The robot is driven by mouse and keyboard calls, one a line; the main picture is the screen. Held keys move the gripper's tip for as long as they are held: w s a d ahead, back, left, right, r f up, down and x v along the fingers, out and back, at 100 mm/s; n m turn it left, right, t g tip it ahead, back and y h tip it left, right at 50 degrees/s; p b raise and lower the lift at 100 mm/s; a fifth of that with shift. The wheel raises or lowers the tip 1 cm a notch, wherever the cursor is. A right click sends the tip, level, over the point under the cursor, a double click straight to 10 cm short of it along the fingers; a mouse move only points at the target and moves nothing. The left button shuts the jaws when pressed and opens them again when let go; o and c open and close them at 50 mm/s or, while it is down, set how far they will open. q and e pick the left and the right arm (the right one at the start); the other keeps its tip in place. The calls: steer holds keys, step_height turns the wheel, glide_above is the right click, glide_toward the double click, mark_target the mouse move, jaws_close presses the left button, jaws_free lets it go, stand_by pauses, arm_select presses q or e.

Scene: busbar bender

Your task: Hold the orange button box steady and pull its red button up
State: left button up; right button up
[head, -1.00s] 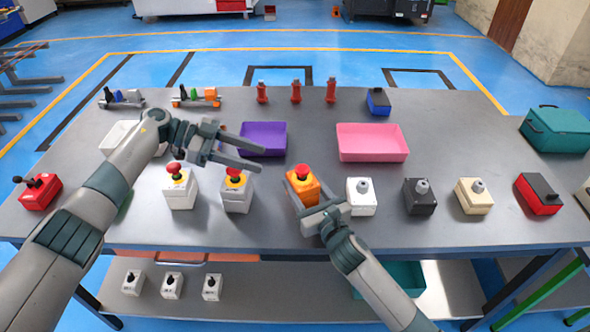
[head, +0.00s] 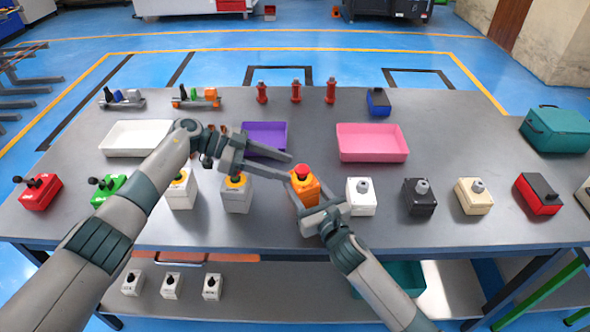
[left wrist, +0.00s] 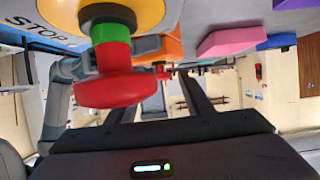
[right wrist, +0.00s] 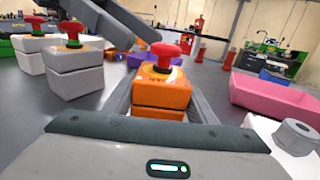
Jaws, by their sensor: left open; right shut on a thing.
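The orange button box (head: 306,193) stands upright on the grey table, with its red mushroom button (head: 301,170) on top. My right gripper (head: 307,203) is shut on the box from the near side. The right wrist view shows the orange box (right wrist: 160,97) between the two fingers, its red button (right wrist: 165,52) free above them. My left gripper (head: 287,168) is open and empty, its fingertips just left of the red button. In the left wrist view, the orange box (left wrist: 172,46) shows beyond a nearer button. Whether a left finger touches the red button I cannot tell.
Two white button boxes (head: 237,195) (head: 181,192) stand left of the orange box, under my left arm. A white box (head: 361,198) stands close on the right. A purple tray (head: 268,134) and a pink tray (head: 371,142) lie behind.

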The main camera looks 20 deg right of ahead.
mark_target(302, 174)
arm_select(q)
steer(key=shift+x, duration=2.2)
